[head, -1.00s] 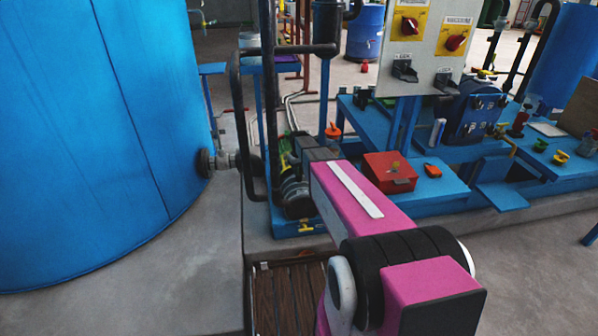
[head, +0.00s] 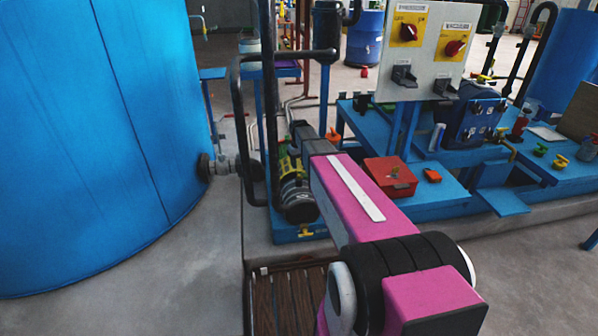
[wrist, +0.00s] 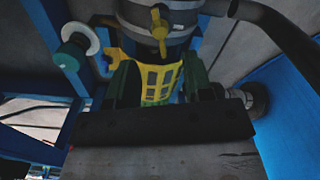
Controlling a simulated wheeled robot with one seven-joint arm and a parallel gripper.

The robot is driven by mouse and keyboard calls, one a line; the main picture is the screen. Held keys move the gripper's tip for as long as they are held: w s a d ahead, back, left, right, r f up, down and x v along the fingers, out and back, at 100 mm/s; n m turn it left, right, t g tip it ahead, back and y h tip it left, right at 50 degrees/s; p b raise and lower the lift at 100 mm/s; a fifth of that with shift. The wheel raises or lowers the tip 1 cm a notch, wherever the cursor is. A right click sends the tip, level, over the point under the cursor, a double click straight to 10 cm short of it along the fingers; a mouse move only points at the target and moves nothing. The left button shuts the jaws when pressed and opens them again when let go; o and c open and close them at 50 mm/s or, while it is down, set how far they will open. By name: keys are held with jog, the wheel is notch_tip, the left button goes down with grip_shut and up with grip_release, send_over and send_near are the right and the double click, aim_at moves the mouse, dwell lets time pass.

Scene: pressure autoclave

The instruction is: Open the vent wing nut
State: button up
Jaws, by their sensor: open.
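A yellow wing nut (wrist: 159,30) sits on the grey banded cylinder (wrist: 185,14) at the top of the wrist view. In the head view, a small yellow winged piece (head: 305,231) shows low by the dark cylinder (head: 298,198); I cannot tell whether it is the same one. My gripper (wrist: 158,80) is open, with a dark green finger on each side. A yellow slotted guard (wrist: 158,80) shows between and beyond the fingers. The wing nut is above and apart from the fingertips in the wrist view. In the head view my arm hides most of the gripper.
A large blue tank (head: 90,140) stands left, with a dark pipe frame (head: 238,120) and a valve (head: 222,166) beside it. A red box (head: 390,177) sits on the blue bench right of my arm. A switch panel (head: 425,50) stands behind.

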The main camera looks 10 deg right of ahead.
notch_tip(320, 180, up, 3)
jog(key=shift+r, duration=0.15)
jog(key=shift+s, duration=0.1)
jog(key=s+f+m, duration=0.1)
jog(key=s+m, duration=0.2)
jog(key=s, duration=2.7)
jog(key=shift+f+m, duration=0.3)
jog(key=shift+f, duration=0.1)
